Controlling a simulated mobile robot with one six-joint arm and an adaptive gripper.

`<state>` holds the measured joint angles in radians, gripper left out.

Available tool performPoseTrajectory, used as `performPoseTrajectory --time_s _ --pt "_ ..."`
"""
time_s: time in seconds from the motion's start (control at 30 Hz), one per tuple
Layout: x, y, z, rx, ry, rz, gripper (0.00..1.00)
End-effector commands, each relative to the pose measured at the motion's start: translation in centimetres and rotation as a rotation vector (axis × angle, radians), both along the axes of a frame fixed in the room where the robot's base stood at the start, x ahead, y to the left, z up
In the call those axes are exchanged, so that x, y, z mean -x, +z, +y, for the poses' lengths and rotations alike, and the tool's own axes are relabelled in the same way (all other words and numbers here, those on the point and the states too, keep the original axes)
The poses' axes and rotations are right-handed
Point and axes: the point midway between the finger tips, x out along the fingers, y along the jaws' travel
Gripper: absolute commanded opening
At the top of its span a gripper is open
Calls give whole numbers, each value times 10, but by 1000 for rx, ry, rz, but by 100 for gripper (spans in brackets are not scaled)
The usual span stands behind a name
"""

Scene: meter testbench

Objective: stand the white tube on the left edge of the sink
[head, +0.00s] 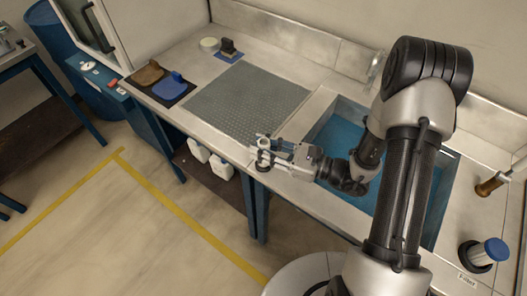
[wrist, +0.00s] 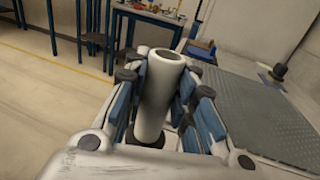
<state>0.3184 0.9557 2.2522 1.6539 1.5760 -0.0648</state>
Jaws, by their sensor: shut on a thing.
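The white tube (wrist: 158,98) is a hollow cylinder with a dark open top, standing roughly upright between the fingers of my gripper (wrist: 166,84), which is shut on it. Its lower end is partly hidden in the wrist view. In the head view my gripper (head: 265,152) is at the bench's front edge, left of the sink (head: 336,135), and the tube is too small there to make out clearly. The sink is a blue basin with a pale metal rim, partly covered by my arm. I cannot tell whether the tube touches the bench.
A grey ribbed mat (head: 240,100) lies left of the sink. A blue-capped jar (head: 480,253) and a brown-handled item (head: 491,184) are at right.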

Motion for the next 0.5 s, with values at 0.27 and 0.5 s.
performPoseTrajectory --time_s 0.27,0.5 --pt "0 -8 0 0 0 -2 0" --pt "0 -12 0 0 0 -1 28"
